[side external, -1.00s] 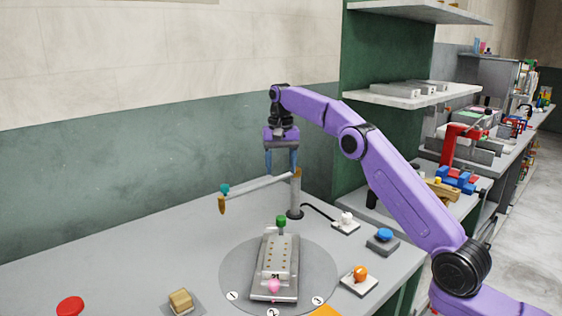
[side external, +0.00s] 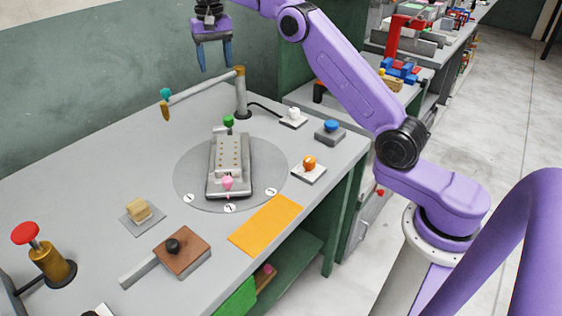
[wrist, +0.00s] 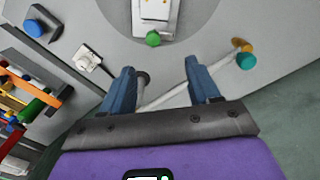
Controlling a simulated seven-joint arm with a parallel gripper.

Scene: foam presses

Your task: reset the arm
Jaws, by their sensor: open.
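My gripper (side external: 215,57) is open and empty, with its blue fingers pointing down above the back part of the grey table (side external: 90,190). It is held above and behind the jointed lamp-like arm (side external: 205,86) with a tan post. In the wrist view my gripper (wrist: 163,88) has its two blue fingers apart, with the post and bar of that arm (wrist: 160,90) showing beyond them. Nothing is between the fingertips.
A grey press (side external: 229,168) with green and pink knobs stands on a round numbered plate (side external: 190,170). Around it are a blue button (side external: 331,126), an orange knob (side external: 309,162), a white knob (side external: 293,117), a sponge block (side external: 140,211), an orange mat (side external: 266,224), a brown block (side external: 182,250) and a red-topped plunger (side external: 48,262).

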